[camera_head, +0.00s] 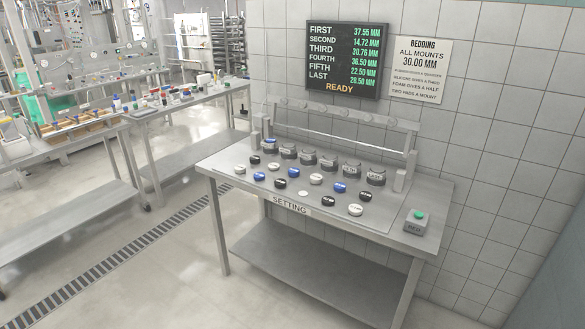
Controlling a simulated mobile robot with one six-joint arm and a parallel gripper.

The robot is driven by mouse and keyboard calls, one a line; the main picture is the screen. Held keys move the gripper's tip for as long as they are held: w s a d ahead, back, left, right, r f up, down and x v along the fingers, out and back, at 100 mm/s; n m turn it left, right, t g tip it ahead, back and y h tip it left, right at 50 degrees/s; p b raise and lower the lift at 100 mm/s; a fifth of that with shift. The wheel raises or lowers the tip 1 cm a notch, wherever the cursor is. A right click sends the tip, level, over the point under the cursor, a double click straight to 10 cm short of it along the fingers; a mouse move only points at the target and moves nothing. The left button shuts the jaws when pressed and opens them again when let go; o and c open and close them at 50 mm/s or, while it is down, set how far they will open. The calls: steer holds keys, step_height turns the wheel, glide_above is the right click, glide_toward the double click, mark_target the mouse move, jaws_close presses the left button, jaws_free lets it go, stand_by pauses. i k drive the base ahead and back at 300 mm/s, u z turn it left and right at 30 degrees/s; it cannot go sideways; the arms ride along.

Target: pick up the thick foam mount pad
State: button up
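Several round pads in white, blue and black lie in loose rows on the steel table (225,167) marked SETTING. White ones include a pad at the left end (240,170), one near the middle (316,179), a small thin one (303,194) and one at the front right (356,210). A blue pad (340,187) and a black pad (328,201) lie near these. The pads' labels are too small to read, so I cannot tell which is the thick foam one. My gripper is not in view.
Several grey mounts (329,162) stand in a row behind the pads, below a raised bar (340,136). A box with a green button (418,217) sits at the table's right end. A screen (345,60) reads READY beside a BEDDING sign (420,70). Floor is clear at front left.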

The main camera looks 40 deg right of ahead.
mark_target(292, 172)
steer(key=u, duration=0.05)
steer(key=i, duration=1)
steer(key=u, duration=0.5)
